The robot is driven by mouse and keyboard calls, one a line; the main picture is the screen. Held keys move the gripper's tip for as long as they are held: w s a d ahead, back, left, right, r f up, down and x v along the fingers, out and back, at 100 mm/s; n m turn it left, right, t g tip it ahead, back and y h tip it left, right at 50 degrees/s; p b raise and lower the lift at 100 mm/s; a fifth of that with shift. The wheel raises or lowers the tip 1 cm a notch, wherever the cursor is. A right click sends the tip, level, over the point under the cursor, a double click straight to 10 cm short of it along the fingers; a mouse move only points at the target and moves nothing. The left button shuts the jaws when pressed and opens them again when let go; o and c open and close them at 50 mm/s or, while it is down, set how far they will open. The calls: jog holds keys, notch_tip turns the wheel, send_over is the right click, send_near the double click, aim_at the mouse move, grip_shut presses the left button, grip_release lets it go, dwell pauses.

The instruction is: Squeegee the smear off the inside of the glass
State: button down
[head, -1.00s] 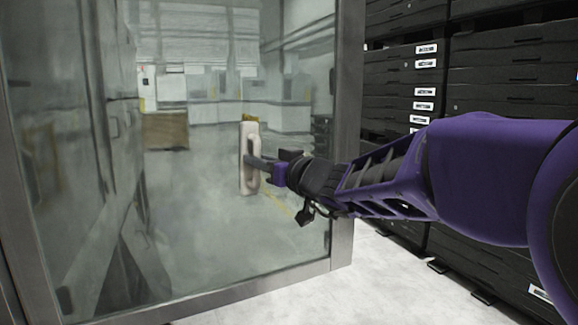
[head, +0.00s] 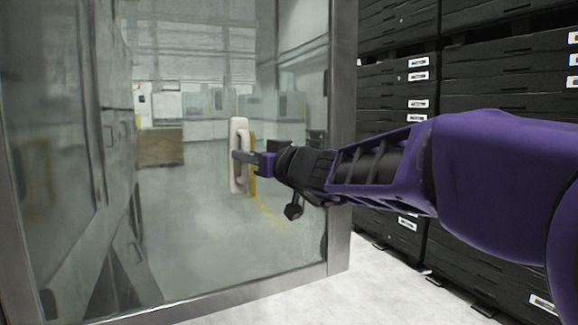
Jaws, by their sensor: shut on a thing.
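The squeegee (head: 237,178) is a pale, upright, narrow block with a loop handle on its right side. My gripper (head: 250,158) is shut on that handle, reaching in from the right. The squeegee stands at the glass (head: 200,240), a large pane in a grey metal frame; I cannot tell whether it touches the glass. The pane looks hazy, and I cannot make out a distinct smear on it. A yellow-brown strip (head: 253,180) shows just right of the squeegee; I cannot tell whether it is on the glass or behind it.
The metal frame post (head: 341,150) stands right of the pane, beneath my forearm. Dark stacked crates (head: 392,90) with white labels fill the right side behind my arm. Pale floor (head: 375,285) is clear at the bottom. A room with a brown box (head: 160,147) shows through the glass.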

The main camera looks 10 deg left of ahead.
jog(key=shift+s+a+b, duration=0.4)
jog(key=shift+s+a, duration=0.05)
jog(key=shift+a, duration=0.25)
jog(key=shift+s, duration=0.1)
jog(key=shift+s+d+r+b, duration=0.1)
jog(key=shift+s+d+b, duration=0.1)
jog(key=shift+s+d, duration=0.5)
jog(key=shift+s+d+b, duration=0.25)
jog(key=shift+s+d, duration=0.2)
jog(key=shift+s, duration=0.45)
jog(key=shift+s+d+r+b, duration=0.1)
jog(key=shift+s+d+b, duration=0.1)
jog(key=shift+s+d, duration=0.5)
jog(key=shift+s+a, duration=0.1)
jog(key=shift+s, duration=0.05)
jog(key=v, duration=0.3)
jog(key=shift+s+a, duration=0.2)
jog(key=shift+a, duration=0.05)
